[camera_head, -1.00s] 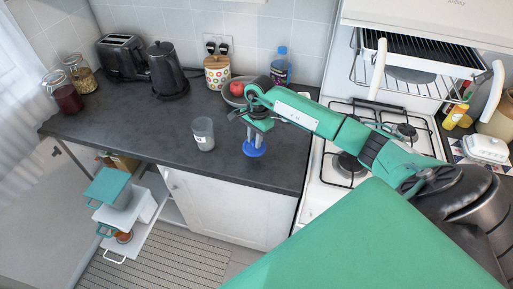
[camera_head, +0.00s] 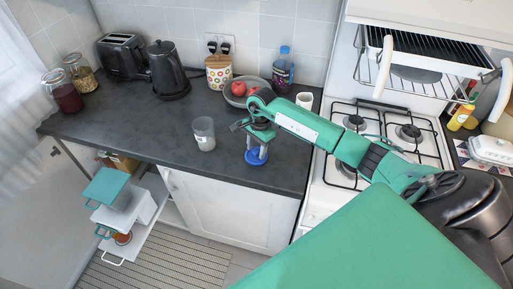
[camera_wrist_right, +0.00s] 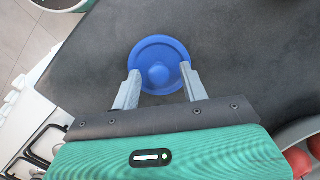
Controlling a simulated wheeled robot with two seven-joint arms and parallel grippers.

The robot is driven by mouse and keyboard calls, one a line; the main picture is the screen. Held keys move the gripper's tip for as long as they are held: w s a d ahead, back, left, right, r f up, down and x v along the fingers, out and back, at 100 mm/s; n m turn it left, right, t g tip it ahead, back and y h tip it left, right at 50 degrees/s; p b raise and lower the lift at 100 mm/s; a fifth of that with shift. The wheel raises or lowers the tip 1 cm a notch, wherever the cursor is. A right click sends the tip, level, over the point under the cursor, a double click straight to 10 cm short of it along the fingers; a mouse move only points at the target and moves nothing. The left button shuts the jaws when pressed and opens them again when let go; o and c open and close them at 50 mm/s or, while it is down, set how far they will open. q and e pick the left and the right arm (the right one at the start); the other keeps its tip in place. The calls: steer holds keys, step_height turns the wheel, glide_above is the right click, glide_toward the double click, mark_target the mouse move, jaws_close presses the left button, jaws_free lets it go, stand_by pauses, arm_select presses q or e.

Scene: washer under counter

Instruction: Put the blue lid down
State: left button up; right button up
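The blue lid (camera_head: 257,157) lies on the dark countertop near its front edge, left of the stove. It also shows in the right wrist view (camera_wrist_right: 159,50), with its round knob facing up. My right gripper (camera_head: 257,146) is directly above the lid. In the right wrist view the fingers (camera_wrist_right: 159,88) are spread apart on either side of the knob, over the lid's near part, and do not close on it. The lid appears to rest flat on the counter. My left gripper is not in view.
A glass cup (camera_head: 204,134) stands left of the lid. Behind are a bowl with red fruit (camera_head: 237,97), a white mug (camera_head: 304,100), a bottle (camera_head: 283,66) and a black kettle (camera_head: 166,70). The stove (camera_head: 385,150) is to the right. The counter's left middle is clear.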

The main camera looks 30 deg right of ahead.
steer(key=shift+r, duration=0.15)
steer(key=shift+r+p, duration=0.25)
steer(key=shift+p, duration=0.1)
step_height(320, 180, up, 12)
steer(key=d+b, duration=0.1)
steer(key=b, duration=0.4)
steer(key=shift+d+f, duration=0.15)
steer(key=shift+f, duration=0.05)
steer(key=shift+w, duration=0.1)
